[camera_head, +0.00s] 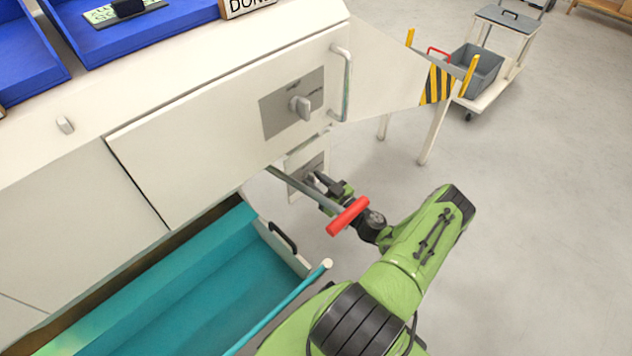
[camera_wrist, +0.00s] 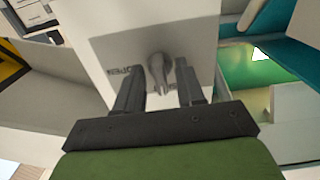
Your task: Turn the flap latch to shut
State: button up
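A grey latch knob (camera_wrist: 160,72) sits on a grey plate (camera_wrist: 110,52) marked "OPEN" in the wrist view. My gripper (camera_wrist: 159,88) is open, with one dark finger on each side of the knob and gaps between. In the head view my gripper (camera_head: 316,182) is at a small lower panel (camera_head: 294,163) with a grey plate; its knob is mostly hidden by the gripper. Another grey knob (camera_head: 300,107) on a grey plate is on the large white door (camera_head: 200,140) above; it appears shut.
A metal bar with a red grip (camera_head: 348,216) crosses close to my wrist. A teal tray (camera_head: 215,300) with a black handle (camera_head: 283,238) is open at lower left. A vertical bar handle (camera_head: 346,85) sticks out above.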

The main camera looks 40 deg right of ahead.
jog(key=shift+s, duration=0.1)
jog(key=s+p, duration=0.3)
jog(key=s, duration=1.2)
jog(key=shift+s+d, duration=0.2)
jog(key=shift+s, duration=0.1)
